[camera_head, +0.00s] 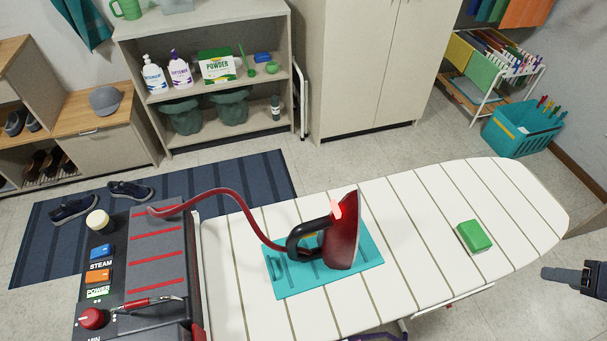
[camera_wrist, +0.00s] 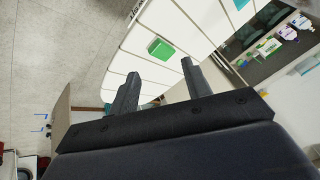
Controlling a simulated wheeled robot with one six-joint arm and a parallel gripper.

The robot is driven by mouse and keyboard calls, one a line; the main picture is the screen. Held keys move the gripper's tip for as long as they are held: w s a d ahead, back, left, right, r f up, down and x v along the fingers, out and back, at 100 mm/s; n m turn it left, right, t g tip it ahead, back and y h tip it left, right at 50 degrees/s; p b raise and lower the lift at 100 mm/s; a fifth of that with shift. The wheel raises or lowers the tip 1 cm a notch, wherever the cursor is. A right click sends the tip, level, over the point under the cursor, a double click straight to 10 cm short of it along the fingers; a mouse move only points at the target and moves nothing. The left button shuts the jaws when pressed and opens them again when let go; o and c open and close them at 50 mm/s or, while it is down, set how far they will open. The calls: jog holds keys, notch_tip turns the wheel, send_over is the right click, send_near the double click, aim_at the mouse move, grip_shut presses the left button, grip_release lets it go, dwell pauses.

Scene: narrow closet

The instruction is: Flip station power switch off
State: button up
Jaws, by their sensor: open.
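The steam station (camera_head: 160,250) stands at the left end of the ironing board in the head view. Its orange power switch (camera_head: 98,277) sits on the left side panel, above a label reading POWER. Which way the switch is tilted is too small to tell. A blue steam switch (camera_head: 100,251) lies just behind it, and a red knob (camera_head: 92,318) is in front. My gripper (camera_head: 553,273) is at the far right, beyond the board's right end and far from the switch. In the wrist view my gripper (camera_wrist: 160,68) has its two fingers apart with nothing between them.
A red iron (camera_head: 343,235) stands on a teal mat (camera_head: 290,283), its red hose arching to the station. A green block (camera_head: 474,236) lies on the white ironing board (camera_head: 420,215). Shoes (camera_head: 130,190) lie on the blue rug (camera_head: 255,180). A teal basket (camera_head: 522,130) is at the back right.

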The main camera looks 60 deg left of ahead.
jog(key=w+a+n+y+b, duration=0.1)
jog(key=w+a+n, duration=0.1)
jog(key=w+a, duration=0.1)
jog(key=w+a+f+n+y+b, duration=0.1)
jog(key=w+a+n+y, duration=0.1)
jog(key=w, duration=0.4)
jog(key=w+a+n+y+b, duration=0.1)
jog(key=w+a+n+y, duration=0.1)
jog(key=w+a+n, duration=0.2)
jog(key=shift+w+a+f+g, duration=0.15)
jog(key=shift+a+g, duration=0.25)
jog(key=c, duration=0.9)
jog(key=shift+w+a+n, duration=0.15)
jog(key=shift+n, duration=0.15)
grip_shut()
